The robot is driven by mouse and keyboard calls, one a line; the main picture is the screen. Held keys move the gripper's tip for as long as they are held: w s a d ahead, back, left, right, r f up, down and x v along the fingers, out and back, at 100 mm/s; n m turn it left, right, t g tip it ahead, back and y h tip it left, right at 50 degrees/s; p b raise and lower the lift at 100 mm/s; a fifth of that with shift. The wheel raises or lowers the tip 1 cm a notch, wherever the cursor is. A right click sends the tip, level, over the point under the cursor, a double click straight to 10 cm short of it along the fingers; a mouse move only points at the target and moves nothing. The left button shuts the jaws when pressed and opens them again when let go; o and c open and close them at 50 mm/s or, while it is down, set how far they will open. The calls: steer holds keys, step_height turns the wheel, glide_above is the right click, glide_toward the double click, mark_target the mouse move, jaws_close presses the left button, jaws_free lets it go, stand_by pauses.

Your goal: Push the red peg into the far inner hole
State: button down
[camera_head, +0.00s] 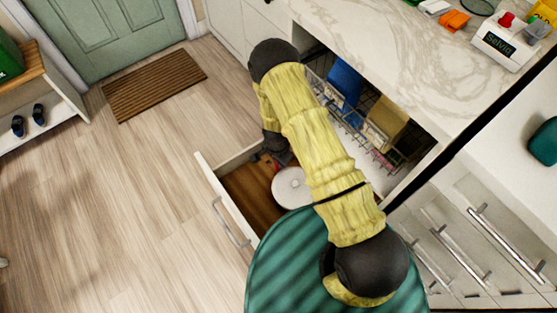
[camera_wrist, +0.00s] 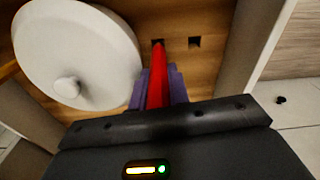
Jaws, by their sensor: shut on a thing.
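The red peg (camera_wrist: 157,76) stands between the two purple fingers of my gripper (camera_wrist: 159,84), which is shut on it in the wrist view. The peg's far end points at a square dark hole (camera_wrist: 157,42) in the drawer's wooden bottom. I cannot tell whether the tip has entered it. A second square hole (camera_wrist: 195,42) lies just to the right, empty. In the head view my gripper (camera_head: 276,156) is low in the open drawer, mostly hidden by my arm, and only a sliver of red shows there.
A white round lid with a knob (camera_wrist: 62,45) lies close to the left of the peg, and it also shows in the head view (camera_head: 291,188). The drawer's white front (camera_head: 226,200) and side wall hem in the space. A dish rack with blue and tan items (camera_head: 345,82) stands behind my arm.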

steer(key=shift+f+b, duration=0.55)
steer(key=shift+f, duration=0.4)
steer(key=c, duration=1.3)
jaws_free()
steer(key=shift+o, duration=0.2)
step_height(320, 180, up, 17)
steer(key=p, duration=0.4)
steer(key=shift+s+a+r, duration=0.2)
steer(key=shift+s+a, duration=0.15)
steer(key=shift+a, duration=0.05)
steer(key=s+d+r+n+y, duration=0.1)
steer(key=d+r+n, duration=0.15)
steer(key=r, duration=0.55)
steer(key=s+d+r+n, duration=0.2)
steer(key=d+r, duration=0.2)
steer(key=r, duration=0.4)
steer(key=s+d+r+n+t, duration=0.2)
steer(key=s+d+r+n, duration=0.3)
steer(key=s+d+r, duration=0.35)
steer(key=w+a+p+v, duration=0.1)
steer(key=w+p+v, duration=0.1)
steer(key=p+v, duration=1)
steer(key=w+a+r+p+v, duration=0.1)
steer(key=w+p+v, duration=0.2)
steer(key=p+v, duration=0.8)
steer(key=shift+s+r+h+p, duration=0.3)
steer(key=shift+s+r+p, duration=0.1)
steer(key=shift+r, duration=0.45)
